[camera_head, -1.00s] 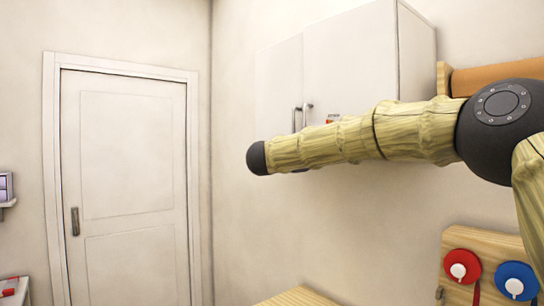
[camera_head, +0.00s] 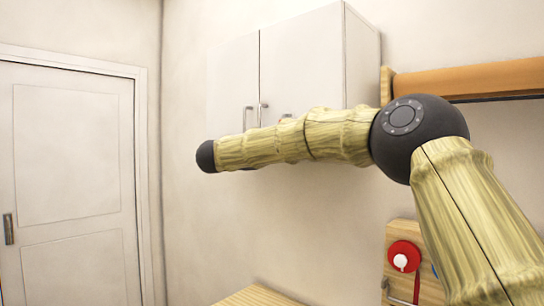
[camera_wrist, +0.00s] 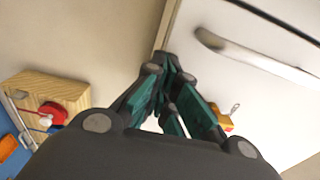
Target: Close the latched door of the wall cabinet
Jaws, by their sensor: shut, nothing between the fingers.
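The white wall cabinet (camera_head: 361,60) hangs on the wall in the head view, with a left door (camera_head: 232,80) and a right door (camera_head: 302,65). Both doors look about flush, but my arm covers their lower edge, so I cannot tell if one stands slightly ajar. Metal handles show near the middle seam. In the wrist view, my gripper (camera_wrist: 172,62) is shut and empty, its tips by the edge of a white cabinet panel (camera_wrist: 255,90) with a long metal handle (camera_wrist: 250,53). Contact is unclear. A small orange piece with a metal hook, possibly the latch (camera_wrist: 222,118), shows beside the fingers.
A wooden board (camera_head: 399,232) with a red round piece (camera_head: 403,255) is on the wall below right. An orange-brown roll (camera_head: 480,80) hangs right of the cabinet. A white room door (camera_head: 65,190) is at left. A wooden surface (camera_head: 258,297) lies below.

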